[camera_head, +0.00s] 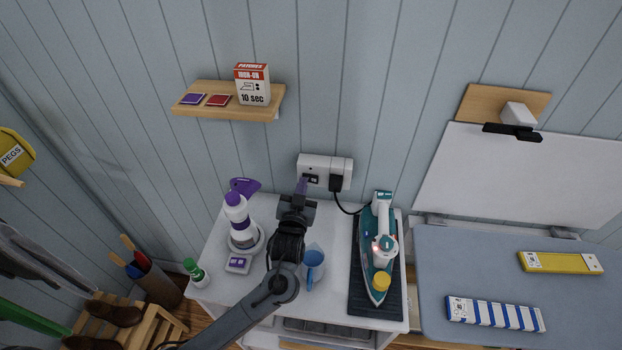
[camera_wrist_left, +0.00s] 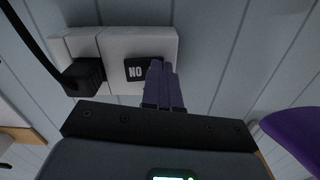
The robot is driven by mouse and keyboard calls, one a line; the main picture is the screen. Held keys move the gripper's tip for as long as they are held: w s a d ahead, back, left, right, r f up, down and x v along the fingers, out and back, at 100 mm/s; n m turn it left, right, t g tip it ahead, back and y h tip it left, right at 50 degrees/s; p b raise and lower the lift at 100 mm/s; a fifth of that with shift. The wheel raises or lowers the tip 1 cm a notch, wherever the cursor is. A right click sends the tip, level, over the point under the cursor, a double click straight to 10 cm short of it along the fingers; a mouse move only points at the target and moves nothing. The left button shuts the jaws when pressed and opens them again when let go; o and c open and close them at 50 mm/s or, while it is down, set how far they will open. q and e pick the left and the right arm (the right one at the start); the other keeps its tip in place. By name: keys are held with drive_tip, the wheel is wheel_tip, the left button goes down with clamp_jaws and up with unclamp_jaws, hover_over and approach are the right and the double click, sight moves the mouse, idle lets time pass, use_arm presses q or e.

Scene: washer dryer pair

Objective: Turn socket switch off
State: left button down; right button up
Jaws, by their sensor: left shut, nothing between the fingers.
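The white wall socket (camera_head: 341,163) is on the panelled wall above the white cabinet, and also shows upside down in the left wrist view (camera_wrist_left: 160,45). Its dark switch (camera_wrist_left: 137,71) carries white letters that read "ON" when turned upright. A black plug (camera_head: 336,183) sits in the other half of the socket; it is also at the left of the wrist view (camera_wrist_left: 83,77). My left gripper (camera_head: 302,186) is shut and empty, its purple fingertips (camera_wrist_left: 163,68) at the edge of the switch. I cannot tell whether they touch it. My right gripper is in neither view.
A teal iron (camera_head: 378,230) stands on a dark ribbed mat (camera_head: 360,292), right of my left arm. A wooden shelf (camera_head: 228,107) with a box is above left.

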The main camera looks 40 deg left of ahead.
use_arm(q)
drive_tip(key=p+v, duration=0.2)
drive_tip(key=v, duration=0.2)
drive_tip(key=shift+s+d+r+p, duration=0.15)
drive_tip(key=shift+s+d+p, duration=0.1)
drive_tip(key=shift+p, duration=0.1)
idle(0.3)
